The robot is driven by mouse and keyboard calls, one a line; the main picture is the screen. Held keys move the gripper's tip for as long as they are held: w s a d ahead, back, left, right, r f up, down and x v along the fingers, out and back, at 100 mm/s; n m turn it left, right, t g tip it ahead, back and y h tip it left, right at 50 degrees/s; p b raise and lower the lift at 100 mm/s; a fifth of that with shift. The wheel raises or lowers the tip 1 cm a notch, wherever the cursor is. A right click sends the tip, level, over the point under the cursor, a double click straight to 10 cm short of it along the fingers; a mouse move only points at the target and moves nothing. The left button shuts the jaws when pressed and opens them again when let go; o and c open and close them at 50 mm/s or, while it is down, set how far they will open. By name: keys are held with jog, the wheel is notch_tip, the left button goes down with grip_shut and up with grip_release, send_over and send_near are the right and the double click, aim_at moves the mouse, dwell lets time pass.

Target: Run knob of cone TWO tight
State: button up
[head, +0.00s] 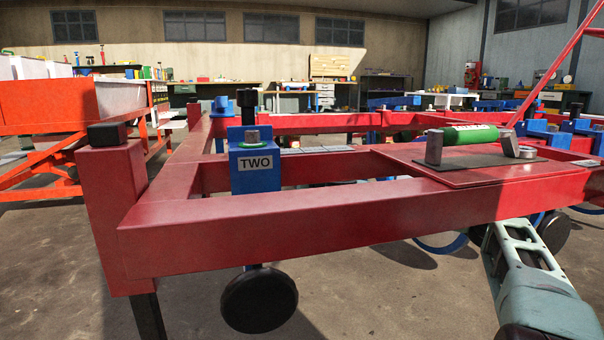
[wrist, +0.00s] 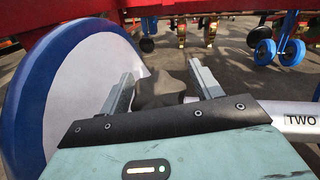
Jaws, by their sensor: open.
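In the wrist view my gripper (wrist: 163,74) is open, with one grey finger on each side of a dark lobed knob (wrist: 160,92). The knob's near part is hidden by my gripper body, and I cannot tell if the fingers touch it. A large white disc with a blue rim (wrist: 75,90), perhaps the cone, stands just left of the fingers. A "TWO" label (wrist: 301,119) sits on a pale bar (wrist: 290,108) at the right. In the head view my arm reaches under the red frame, hiding my fingers; another "TWO" label (head: 255,163) is on a blue block (head: 256,180).
The red frame (head: 330,222) spans the head view above my arm. A black round disc (head: 260,300) hangs below the frame at left. Blue wheels (wrist: 265,52) stand at the back right. Open floor lies beneath.

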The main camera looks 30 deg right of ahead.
jog(key=c, duration=1)
jog(key=shift+m+h+p, duration=0.4)
jog(key=shift+m+h, duration=0.1)
jog(key=shift+m, duration=0.1)
jog(key=m+h+p, duration=0.1)
jog(key=m+h, duration=0.1)
jog(key=m+g+h+p, duration=0.1)
jog(key=m+h+p, duration=0.1)
jog(key=shift+s+d+r+m, duration=0.1)
jog(key=shift+d+r+m, duration=0.1)
jog(key=shift+m, duration=0.1)
jog(key=shift+s+d+f+m+g+h+p, duration=0.15)
jog(key=shift+m+g+h+p, duration=0.3)
jog(key=shift+m+h+p, duration=0.25)
jog(key=shift+w+d+m+g+h+p, duration=0.1)
jog(key=shift+m+g+h+p, duration=0.4)
jog(key=shift+m, duration=0.3)
jog(key=shift+f, duration=0.1)
jog(key=o, duration=1)
